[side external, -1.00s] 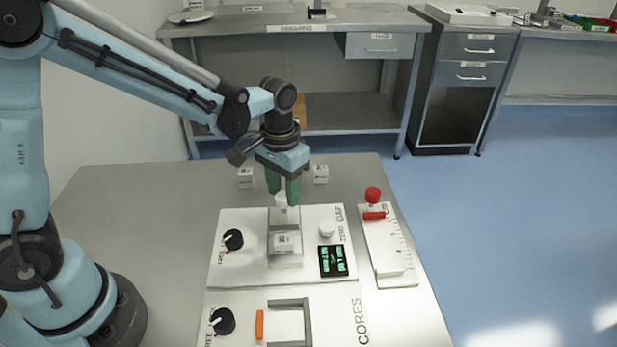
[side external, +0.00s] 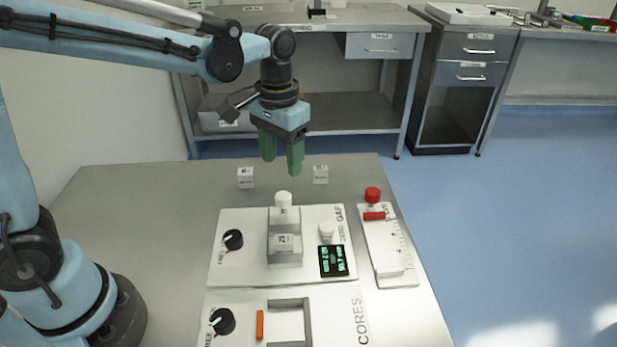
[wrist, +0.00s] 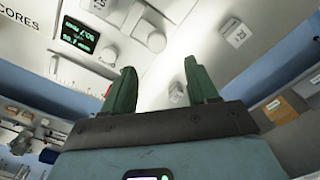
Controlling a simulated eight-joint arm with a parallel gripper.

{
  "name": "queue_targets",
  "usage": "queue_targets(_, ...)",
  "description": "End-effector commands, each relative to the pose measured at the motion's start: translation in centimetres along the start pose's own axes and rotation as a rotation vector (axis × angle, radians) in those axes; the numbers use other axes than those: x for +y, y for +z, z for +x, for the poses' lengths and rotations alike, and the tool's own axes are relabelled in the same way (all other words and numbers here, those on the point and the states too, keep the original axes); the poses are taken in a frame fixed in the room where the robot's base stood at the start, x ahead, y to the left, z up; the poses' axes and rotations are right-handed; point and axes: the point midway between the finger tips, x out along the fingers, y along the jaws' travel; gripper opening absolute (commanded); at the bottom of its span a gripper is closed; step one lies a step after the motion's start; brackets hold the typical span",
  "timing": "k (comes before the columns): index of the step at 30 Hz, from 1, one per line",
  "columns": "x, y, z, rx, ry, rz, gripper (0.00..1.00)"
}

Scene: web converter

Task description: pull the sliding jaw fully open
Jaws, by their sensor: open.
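The sliding jaw (side external: 285,216) is a pale grey part in a grey slot on the white GAP panel (side external: 240,262). Its white round knob (side external: 283,198) stands at the far end of the slot. In the wrist view my gripper (wrist: 160,68) is open, with the knob (wrist: 153,40) beyond the fingertips. A small display (side external: 333,261) shows green text.
Two small white cubes (side external: 246,178) (side external: 320,174) stand on the grey table behind the panel. A black dial (side external: 233,239) is left of the slot. A red-knobbed scale (side external: 390,250) lies to the right. The CORES panel (side external: 345,315) is in front.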

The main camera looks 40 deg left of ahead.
Motion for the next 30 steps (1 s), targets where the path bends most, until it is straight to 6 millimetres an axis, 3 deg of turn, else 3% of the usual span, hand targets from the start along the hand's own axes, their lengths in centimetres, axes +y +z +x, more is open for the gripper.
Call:
queue_targets(3, 0.0, 0.0, -1.8, 0.000, 0.000, -0.001, 0.58)
queue_targets(10, 0.0, 0.0, -3.8, 0.001, -0.001, -0.001, 0.58)
queue_targets(24, -0.1, 0.1, -4.2, 0.006, 0.000, -0.001, 0.58)
queue_targets(30, -1.0, 1.7, -4.5, 0.092, 0.009, -0.003, 0.58)
